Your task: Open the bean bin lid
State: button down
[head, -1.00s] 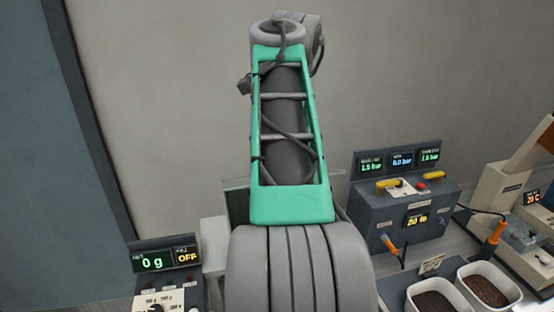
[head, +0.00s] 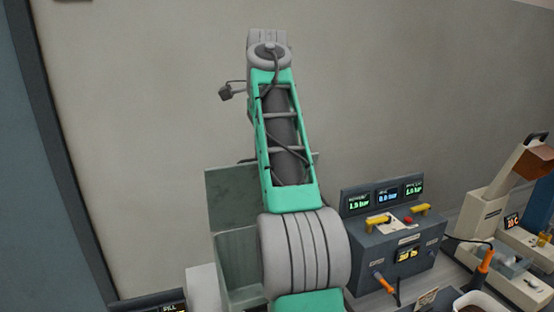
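A grey-green box (head: 238,258), which looks like the bean bin, stands behind and left of my arm. A flat panel (head: 230,190) of similar colour stands upright at its back, and I cannot tell whether this is a raised lid. My arm covers the right part of the box and panel, so the inside is hidden. My arm rises through the middle of the view, in front of them. My gripper does not show, so its place and state cannot be seen.
A dark control box (head: 395,252) with displays, yellow handles and an orange-handled lever stands right of my arm. A cream machine (head: 490,215) stands farther right. A white tub (head: 482,303) shows at the bottom right. A white block (head: 203,288) is left of the bin.

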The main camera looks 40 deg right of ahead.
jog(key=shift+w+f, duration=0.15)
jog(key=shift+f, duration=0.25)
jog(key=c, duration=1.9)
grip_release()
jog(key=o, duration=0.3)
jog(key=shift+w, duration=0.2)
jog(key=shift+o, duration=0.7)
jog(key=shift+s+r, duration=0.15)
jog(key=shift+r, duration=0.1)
